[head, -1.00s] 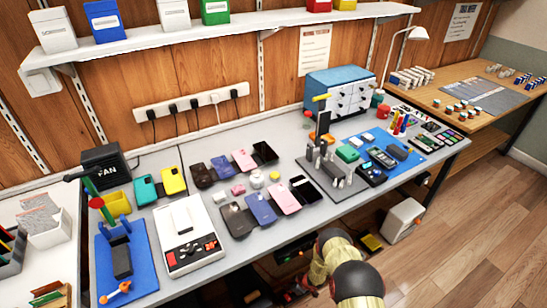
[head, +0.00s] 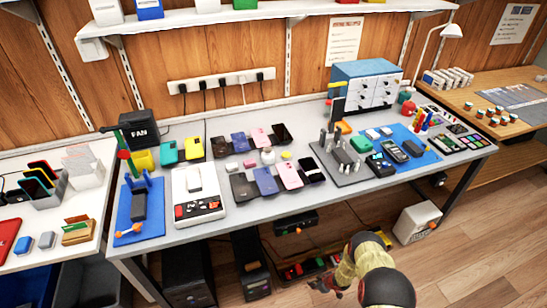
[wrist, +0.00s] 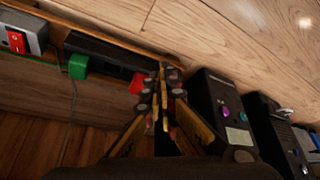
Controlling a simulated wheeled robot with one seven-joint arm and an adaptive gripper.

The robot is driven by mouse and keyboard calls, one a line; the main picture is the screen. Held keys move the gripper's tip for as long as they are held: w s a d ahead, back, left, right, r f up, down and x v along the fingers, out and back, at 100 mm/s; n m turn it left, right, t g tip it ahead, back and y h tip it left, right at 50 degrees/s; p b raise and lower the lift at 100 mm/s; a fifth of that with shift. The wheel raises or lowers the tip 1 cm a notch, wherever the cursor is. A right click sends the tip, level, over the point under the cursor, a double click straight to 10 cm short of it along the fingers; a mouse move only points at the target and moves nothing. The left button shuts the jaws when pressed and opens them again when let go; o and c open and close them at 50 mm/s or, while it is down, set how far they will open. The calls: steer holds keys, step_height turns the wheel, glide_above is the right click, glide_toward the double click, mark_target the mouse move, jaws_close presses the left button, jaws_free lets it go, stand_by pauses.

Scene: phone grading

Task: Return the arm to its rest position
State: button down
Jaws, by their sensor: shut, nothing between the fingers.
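My arm, wrapped in a yellowish sleeve, enters the head view at the bottom, right of centre. It hangs in front of the long grey workbench (head: 330,205) and lower than its top. My gripper (head: 322,284) is small and partly blurred in the head view, low over the floor in front of the bench. In the wrist view my gripper (wrist: 163,85) shows its black and yellow fingers closed together, with nothing between them.
Black boxes (wrist: 222,110) lie right of the fingers in the wrist view. Phones and trays cover the bench. Dark units (head: 187,278) and a white box (head: 417,222) stand under it. Open wooden floor (head: 480,250) lies at the right.

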steer(key=s+d+m+g+h, duration=0.3)
steer(key=s+d+h, duration=0.1)
steer(key=s+d, duration=0.5)
steer(key=d+r+m+g+h, duration=0.1)
steer(key=d+r+m+g, duration=0.1)
steer(key=r, duration=1.4)
steer(key=d+r+m+g+h, duration=0.1)
steer(key=d+r+m, duration=0.1)
steer(key=r, duration=1.3)
steer(key=s+a+r+m+t+p, duration=0.1)
steer(key=s+a+r, duration=0.3)
steer(key=r, duration=1.5)
steer(key=s+a+r+m+t+y+p, duration=0.1)
steer(key=s+a+r+t, duration=0.3)
steer(key=s+r, duration=0.5)
steer(key=s+a+r+t+y+p, duration=0.1)
steer(key=s+a+r+t, duration=0.2)
steer(key=r, duration=2.7)
steer(key=s+a, duration=0.3)
steer(key=s, duration=0.1)
steer(key=shift+r+m+p, duration=0.15)
steer(key=shift+m+p, duration=0.2)
steer(key=shift+m, duration=0.05)
